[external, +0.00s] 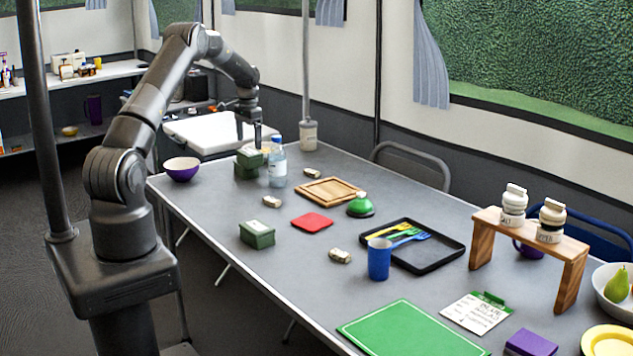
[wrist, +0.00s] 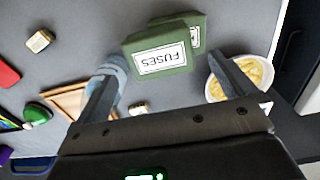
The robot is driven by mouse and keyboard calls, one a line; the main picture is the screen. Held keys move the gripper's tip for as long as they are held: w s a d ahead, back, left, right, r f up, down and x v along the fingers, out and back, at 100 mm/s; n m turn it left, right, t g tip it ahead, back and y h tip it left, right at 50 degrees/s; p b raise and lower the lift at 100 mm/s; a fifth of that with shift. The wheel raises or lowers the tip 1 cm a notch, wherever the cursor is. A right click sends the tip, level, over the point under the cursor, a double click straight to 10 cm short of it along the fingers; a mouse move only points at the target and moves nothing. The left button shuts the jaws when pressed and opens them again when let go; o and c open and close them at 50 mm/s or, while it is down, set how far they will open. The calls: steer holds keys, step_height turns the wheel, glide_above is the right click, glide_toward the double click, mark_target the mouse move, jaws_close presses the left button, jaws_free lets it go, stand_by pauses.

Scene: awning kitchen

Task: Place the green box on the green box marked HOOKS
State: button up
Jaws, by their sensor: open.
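A green box marked FUSES (wrist: 160,55) sits under my gripper in the wrist view.
A clear bottle (external: 277,165) stands close right of the stack, by one finger in the wrist view. A purple bowl (external: 182,169) is to the left. A wooden tray (external: 328,191), red mat (external: 312,222) and small beige blocks (external: 272,202) lie nearby.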

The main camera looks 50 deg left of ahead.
mark_target(250, 151)
steer(key=s+d+r+t, duration=0.1)
steer(key=d+r, duration=0.5)
steer(key=r, duration=0.3)
steer(key=s+d+r, duration=0.1)
steer(key=d+r, duration=0.5)
steer(key=r, duration=0.4)
steer(key=s+d+r+t+y, duration=0.1)
steer(key=s+d+r, duration=0.3)
steer(key=d, duration=0.3)
steer(key=s+d+r+t, duration=0.1)
steer(key=s+d+r, duration=0.35)
steer(key=d, duration=0.25)
steer(key=s+d+f+t, duration=0.1)
steer(key=s+d, duration=0.6)
steer(key=s, duration=0.4)
steer(key=s+d+f+t+h, duration=0.1)
steer(key=s+d, duration=0.7)
steer(key=s, duration=0.4)
steer(key=shift+s+d+f+t, duration=0.2)
steer(key=shift+s+d+t, duration=0.05)
steer(key=shift+d+t, duration=0.05)
